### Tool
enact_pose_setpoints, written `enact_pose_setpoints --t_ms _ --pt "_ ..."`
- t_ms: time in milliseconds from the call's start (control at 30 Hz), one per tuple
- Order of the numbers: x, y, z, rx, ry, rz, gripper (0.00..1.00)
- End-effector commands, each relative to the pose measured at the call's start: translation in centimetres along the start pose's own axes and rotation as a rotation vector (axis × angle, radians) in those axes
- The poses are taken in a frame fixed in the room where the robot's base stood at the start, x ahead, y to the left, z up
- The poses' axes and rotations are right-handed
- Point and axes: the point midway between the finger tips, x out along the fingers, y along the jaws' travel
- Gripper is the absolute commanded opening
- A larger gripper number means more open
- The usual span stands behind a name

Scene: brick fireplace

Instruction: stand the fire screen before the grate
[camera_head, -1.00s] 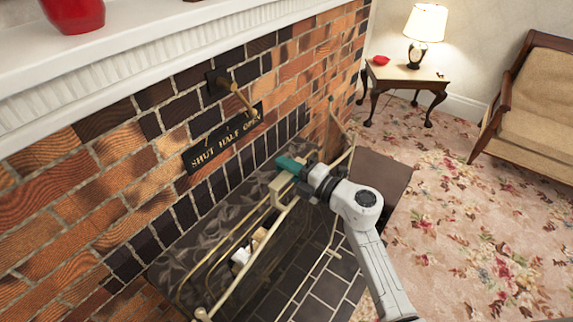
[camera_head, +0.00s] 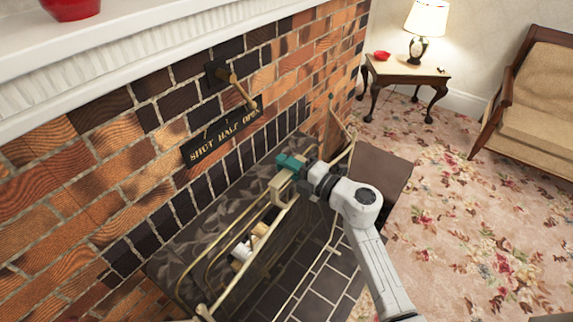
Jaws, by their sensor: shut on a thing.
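The fire screen (camera_head: 276,222) shows as a brass-coloured frame with a long top rail and thin bars, running from the lower middle up to the right in front of the hearth opening. My gripper (camera_head: 284,182), with a teal part and a beige part at its end, is shut on the screen's top rail, near the middle. The grate is mostly hidden behind the brass bars. Pale pieces (camera_head: 243,250) show between the bars. I cannot tell whether the screen's feet touch the hearth.
Dark hearth tiles (camera_head: 325,283) lie below the screen. A brass lever (camera_head: 240,92) projects above a "SHUT HALF OPEN" plate (camera_head: 222,135). A brown box-like block (camera_head: 385,178) stands beside my arm. A lamp table (camera_head: 407,75) and armchair (camera_head: 530,105) are farther back; the carpet between is clear.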

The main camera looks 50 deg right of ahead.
Motion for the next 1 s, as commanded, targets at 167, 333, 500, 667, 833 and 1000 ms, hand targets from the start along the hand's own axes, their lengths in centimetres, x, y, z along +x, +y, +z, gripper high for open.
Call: enact_pose_setpoints --t_ms 167,333,500,667,833,1000 --pt "0.07 0.45 0.01 0.0 0.0 0.009 0.0" --pt "0.07 0.29 0.01 0.0 0.0 0.009 0.0" --pt "0.07 0.1 0.01 0.0 0.0 0.009 0.0" --pt "0.07 -0.07 0.01 0.0 0.0 0.009 0.0" --pt "0.07 -0.25 0.02 0.0 0.0 0.009 0.0" --pt "0.07 -0.43 0.02 0.0 0.0 0.009 0.0"
